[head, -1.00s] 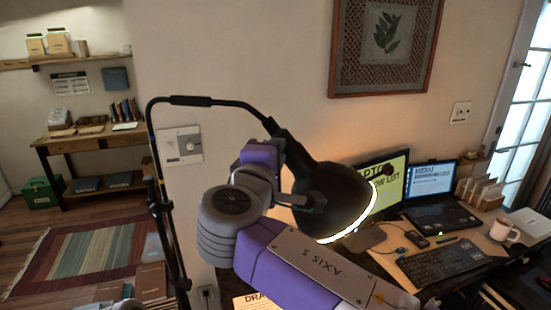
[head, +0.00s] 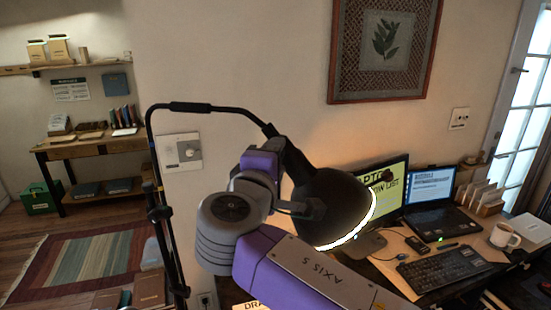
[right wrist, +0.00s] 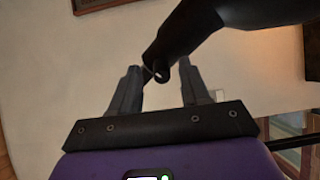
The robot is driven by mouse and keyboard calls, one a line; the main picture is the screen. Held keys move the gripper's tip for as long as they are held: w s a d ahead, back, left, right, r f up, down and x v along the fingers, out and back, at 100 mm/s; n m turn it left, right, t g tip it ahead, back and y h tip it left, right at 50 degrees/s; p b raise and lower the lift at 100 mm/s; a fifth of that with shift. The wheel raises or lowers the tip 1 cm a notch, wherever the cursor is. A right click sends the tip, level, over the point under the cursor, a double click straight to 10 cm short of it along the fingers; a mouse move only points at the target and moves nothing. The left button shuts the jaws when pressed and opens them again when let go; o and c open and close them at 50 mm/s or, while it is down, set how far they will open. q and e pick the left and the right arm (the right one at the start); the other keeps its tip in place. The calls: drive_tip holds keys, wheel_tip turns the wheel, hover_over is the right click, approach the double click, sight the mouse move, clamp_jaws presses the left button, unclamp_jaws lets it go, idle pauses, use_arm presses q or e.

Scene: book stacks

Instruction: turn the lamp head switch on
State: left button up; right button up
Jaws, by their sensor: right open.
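The black desk lamp head (head: 330,200) hangs on a thin bent arm in the middle of the head view, its open rim edged with bright white. My right arm reaches up from the bottom, in front of the lamp; its gripper fingers do not show clearly there. In the right wrist view my right gripper (right wrist: 160,68) is open, with a dark part of the lamp (right wrist: 185,35) running down to a rounded end between the fingertips. A small ring-like detail shows on that end; I cannot tell whether it is the switch or whether a finger touches it. My left gripper is not in view.
A desk at the right holds a monitor (head: 385,190), a laptop (head: 430,190), a keyboard (head: 445,268) and a white mug (head: 504,237). A framed picture (head: 385,45) hangs on the wall behind. A wall switch plate (head: 180,152) is left of the lamp.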

drive_tip(key=v, duration=0.7)
drive_tip(key=shift+s, duration=0.25)
